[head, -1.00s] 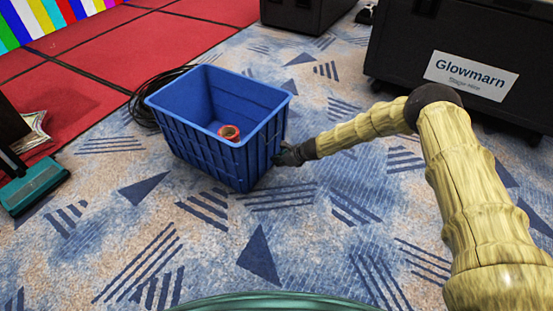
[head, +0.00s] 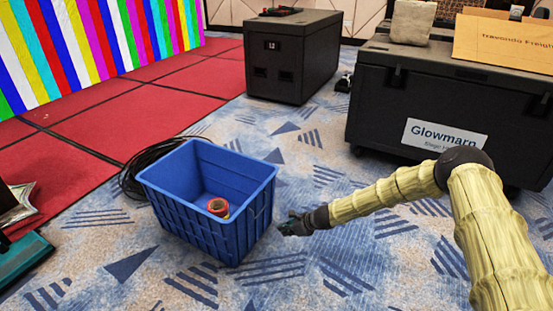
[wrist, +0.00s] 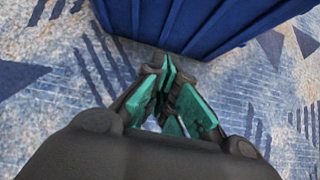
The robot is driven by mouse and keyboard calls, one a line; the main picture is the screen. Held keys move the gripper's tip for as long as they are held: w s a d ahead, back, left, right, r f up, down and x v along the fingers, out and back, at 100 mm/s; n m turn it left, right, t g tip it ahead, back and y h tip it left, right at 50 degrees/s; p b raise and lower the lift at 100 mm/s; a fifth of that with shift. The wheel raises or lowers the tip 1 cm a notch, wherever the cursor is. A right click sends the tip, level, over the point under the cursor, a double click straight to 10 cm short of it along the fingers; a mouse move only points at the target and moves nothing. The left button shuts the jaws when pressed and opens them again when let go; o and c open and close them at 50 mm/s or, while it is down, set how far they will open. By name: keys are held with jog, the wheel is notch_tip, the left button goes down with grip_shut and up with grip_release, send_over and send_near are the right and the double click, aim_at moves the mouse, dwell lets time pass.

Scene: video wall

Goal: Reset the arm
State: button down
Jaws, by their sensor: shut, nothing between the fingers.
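My gripper (head: 288,227) is at the end of my tan, segmented arm, low beside the right side of a blue crate (head: 243,236). In the wrist view its teal fingertips (wrist: 167,88) are together with nothing between them. The crate's ribbed wall (wrist: 190,22) shows just beyond the fingertips in the wrist view; I cannot tell whether they touch. Inside the crate lies a red-and-tan roll (head: 218,207), probably tape.
A black cable coil (head: 133,178) lies behind the crate. A large black Glowmarn case (head: 375,120) stands at the right and a smaller black case (head: 290,62) at the back. Patterned carpet (head: 180,285) is clear in front. Red floor panels (head: 120,120) lie left.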

jog(key=s+d+f+n+g+h, duration=0.1)
jog(key=s+f+n, duration=0.2)
jog(key=s, duration=0.6)
jog(key=s+f+n+g+h, duration=0.2)
jog(key=s+f+n, duration=0.15)
jog(key=s, duration=0.55)
jog(key=s+d+f+n+g+h, duration=0.1)
jog(key=s+f+n, duration=0.25)
jog(key=s, duration=0.65)
jog(key=s+d+r+n+h, duration=0.25)
jog(key=s+d+n, duration=0.4)
jog(key=s, duration=0.55)
jog(key=s+d+r+n+h, duration=0.1)
jog(key=s+d+r+n, duration=0.5)
jog(key=s, duration=0.5)
jog(key=s+d+r+p, duration=0.1)
jog(key=s+r+p, duration=0.1)
jog(key=r+p, duration=1.6)
jog(key=s+d+r+n+p, duration=0.1)
jog(key=s+r+p, duration=0.1)
jog(key=r+p, duration=1.7)
jog(key=shift+d+r+g, duration=0.3)
jog(key=shift+d+r, duration=0.05)
jog(key=shift+r, duration=0.15)
